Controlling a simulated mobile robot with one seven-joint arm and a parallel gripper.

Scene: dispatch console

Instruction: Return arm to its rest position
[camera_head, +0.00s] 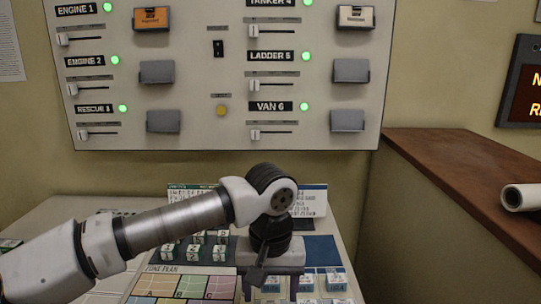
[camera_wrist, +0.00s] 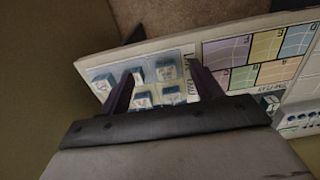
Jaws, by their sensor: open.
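My arm (camera_head: 170,222) reaches across the console from the lower left in the head view. My gripper (camera_head: 267,290) points down over the front of the console desk, just right of the zone plan (camera_head: 182,287). In the wrist view my gripper (camera_wrist: 163,78) has its two dark fingers spread apart with nothing held between them. Several white-and-teal blocks (camera_wrist: 167,69) lie on a pale panel beyond the fingers. The gripper's height above the desk cannot be told exactly.
A wall panel (camera_head: 200,60) with sliders, green lights and card holders stands behind. Orange (camera_head: 152,18) and cream (camera_head: 355,17) cards sit in upper holders. More blocks (camera_head: 194,250) stand behind my arm. A brown-topped ledge (camera_head: 470,175) with a white roll (camera_head: 520,197) is at right.

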